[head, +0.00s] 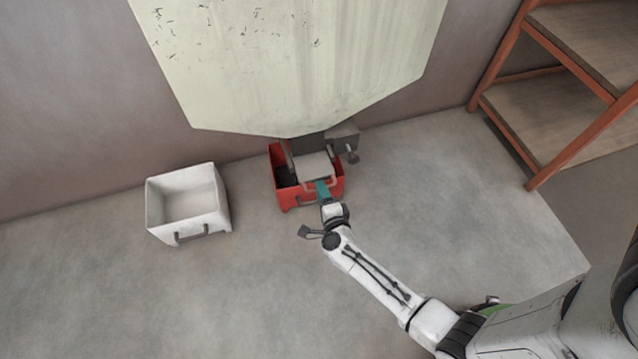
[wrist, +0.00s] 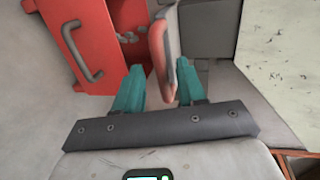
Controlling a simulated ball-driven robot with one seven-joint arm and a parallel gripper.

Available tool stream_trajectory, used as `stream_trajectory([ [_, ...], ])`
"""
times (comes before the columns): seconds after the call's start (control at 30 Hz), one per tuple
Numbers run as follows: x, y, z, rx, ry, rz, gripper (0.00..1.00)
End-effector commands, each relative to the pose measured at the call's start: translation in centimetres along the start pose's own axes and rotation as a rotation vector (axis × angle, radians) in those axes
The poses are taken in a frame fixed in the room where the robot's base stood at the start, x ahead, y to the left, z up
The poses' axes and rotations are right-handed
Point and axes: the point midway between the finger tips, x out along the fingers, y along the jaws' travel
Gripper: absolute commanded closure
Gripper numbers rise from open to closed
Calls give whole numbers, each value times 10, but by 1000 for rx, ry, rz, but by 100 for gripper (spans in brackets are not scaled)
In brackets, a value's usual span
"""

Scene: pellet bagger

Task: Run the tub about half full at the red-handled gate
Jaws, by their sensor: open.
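The red tub (head: 281,196) stands on the floor under the hopper spout, its front handle (wrist: 83,52) facing my side. Part of its inside shows a few grey pellets (wrist: 131,37) in the wrist view; the fill level is mostly hidden. The grey gate (head: 312,165) sits over the tub. Its red handle (wrist: 159,55) stands between the teal fingers of my gripper (wrist: 158,90) in the wrist view. In the head view my gripper (head: 323,189) is at the tub's front edge. The jaws are open, and I cannot tell whether either finger touches the handle.
The pale hopper (head: 300,70) hangs above the tub. A white tub (head: 187,204), seemingly empty, stands on the floor to the left. A grey box with a knob (head: 345,140) is right of the spout. An orange shelf rack (head: 570,90) stands at the right. Floor between the tubs is clear.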

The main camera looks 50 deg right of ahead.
Motion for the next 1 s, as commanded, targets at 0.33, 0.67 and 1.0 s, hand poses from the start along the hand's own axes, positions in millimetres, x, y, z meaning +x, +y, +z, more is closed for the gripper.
stream_trajectory([
  [0.33, -60, 0, 0, -1, -2, 3, 60],
  [0.67, -70, 1, 0, -1, -1, 2, 60],
  [1.0, -69, -26, 26, -72, -133, -7, 60],
])
